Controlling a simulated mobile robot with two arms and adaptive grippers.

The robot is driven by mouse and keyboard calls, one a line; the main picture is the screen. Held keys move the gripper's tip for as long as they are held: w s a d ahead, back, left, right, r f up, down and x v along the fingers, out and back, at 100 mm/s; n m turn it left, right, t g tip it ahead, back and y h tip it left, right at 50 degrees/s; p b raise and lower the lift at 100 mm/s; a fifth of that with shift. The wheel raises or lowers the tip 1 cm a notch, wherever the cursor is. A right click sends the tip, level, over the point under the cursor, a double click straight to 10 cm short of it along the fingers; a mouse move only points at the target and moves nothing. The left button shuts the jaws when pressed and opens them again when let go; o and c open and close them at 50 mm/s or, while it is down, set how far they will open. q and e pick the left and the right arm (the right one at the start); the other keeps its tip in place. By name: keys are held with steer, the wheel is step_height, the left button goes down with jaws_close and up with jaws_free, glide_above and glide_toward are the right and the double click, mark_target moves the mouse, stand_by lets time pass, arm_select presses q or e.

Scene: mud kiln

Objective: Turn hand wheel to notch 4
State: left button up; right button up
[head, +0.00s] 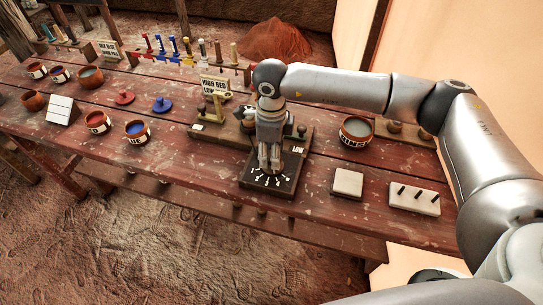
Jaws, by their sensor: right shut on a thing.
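My right gripper (270,164) points down over a dark square dial board (250,182) on the red-brown table. White tick marks in an arc show on the board's front part, below my fingers. The hand wheel is hidden under my gripper, so its pointer and notch cannot be read. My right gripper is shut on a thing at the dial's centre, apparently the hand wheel. My left gripper is not in view.
A sign (215,87) and wooden blocks stand behind the dial. A bowl (356,131), a pale square block (347,184) and a pale board with black pegs (414,198) lie to the right. Cups and lids sit left. The table's front edge is close.

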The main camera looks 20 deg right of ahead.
steer(key=shift+n+b, duration=0.4)
steer(key=shift+n, duration=0.1)
steer(key=o, duration=1)
step_height(320, 180, up, 12)
steer(key=shift+r, duration=0.1)
stand_by(0.5)
